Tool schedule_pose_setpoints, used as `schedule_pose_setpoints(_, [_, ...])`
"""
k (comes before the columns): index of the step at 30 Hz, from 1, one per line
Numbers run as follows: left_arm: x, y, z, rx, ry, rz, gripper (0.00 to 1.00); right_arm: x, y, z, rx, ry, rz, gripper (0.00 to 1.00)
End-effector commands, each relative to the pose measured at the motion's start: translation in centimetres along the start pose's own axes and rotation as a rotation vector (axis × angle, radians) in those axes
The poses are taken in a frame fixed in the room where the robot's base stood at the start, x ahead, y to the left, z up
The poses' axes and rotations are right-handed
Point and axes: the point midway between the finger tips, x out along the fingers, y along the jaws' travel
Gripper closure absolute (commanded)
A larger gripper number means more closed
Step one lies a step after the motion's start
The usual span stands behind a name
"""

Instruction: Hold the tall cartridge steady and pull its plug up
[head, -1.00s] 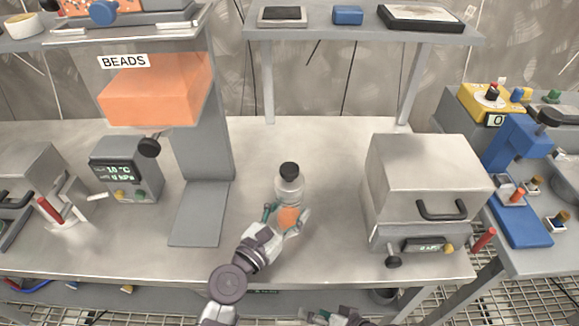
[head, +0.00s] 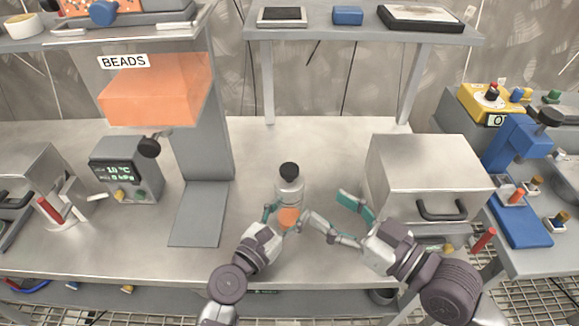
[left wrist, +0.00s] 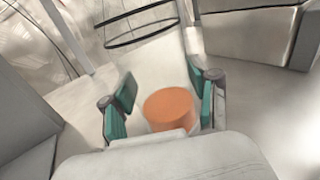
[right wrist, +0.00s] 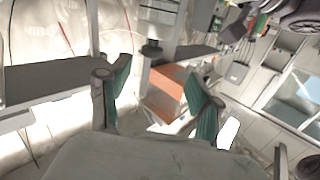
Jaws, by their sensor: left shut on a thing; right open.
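The tall cartridge (head: 290,192) stands upright on the steel bench, clear-walled with orange contents low inside. Its black plug (head: 289,171) sits in the top. My left gripper (head: 285,214) is shut on the lower part of the cartridge. In the left wrist view the orange contents (left wrist: 169,108) show between its fingers, with dark rings of the clear upper part beyond. My right gripper (head: 326,206) is open and empty, right of the cartridge and lower than the plug, its fingers pointing towards the cartridge.
A hopper of orange beads labelled BEADS (head: 155,92) stands left on a grey column with a foot plate (head: 200,214). A steel box with a black handle (head: 430,170) stands close to the right gripper. A shelf (head: 350,30) spans the back. Bench behind the cartridge is clear.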

Motion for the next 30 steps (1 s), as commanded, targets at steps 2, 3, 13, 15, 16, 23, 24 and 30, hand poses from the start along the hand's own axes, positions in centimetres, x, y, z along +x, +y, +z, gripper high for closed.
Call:
schedule_pose_setpoints(2, [0.0,0.0,0.0,0.0,0.0,0.0,0.82,-0.1,0.6,-0.9,-0.069,0.019,0.018,0.36])
schedule_pose_setpoints(3, [0.0,0.0,0.0,0.0,0.0,0.0,0.82,0.0,0.7,-1.1,-0.089,0.025,0.024,0.36])
schedule_pose_setpoints(13, [0.0,0.0,0.0,0.0,0.0,-0.001,0.82,5.0,1.0,-1.6,-0.099,0.034,0.029,0.36])
schedule_pose_setpoints(15, [0.0,0.0,0.0,0.0,0.0,0.0,0.82,6.5,0.9,-1.6,-0.1,0.033,0.027,0.36])
schedule_pose_setpoints(16, [0.0,0.0,0.0,0.0,0.0,0.0,0.82,7.0,1.0,-1.6,-0.099,0.033,0.028,0.36])
schedule_pose_setpoints(23, [0.0,0.0,0.0,0.0,0.0,0.0,0.82,10.6,1.1,-1.6,-0.099,0.029,0.028,0.36])
schedule_pose_setpoints(24, [0.0,0.0,0.0,0.0,0.0,0.0,0.82,10.9,1.1,-1.6,-0.099,0.028,0.028,0.36])
schedule_pose_setpoints(30, [0.0,0.0,0.0,0.0,0.0,0.0,0.82,11.8,1.1,-1.6,-0.099,0.026,0.027,0.36])
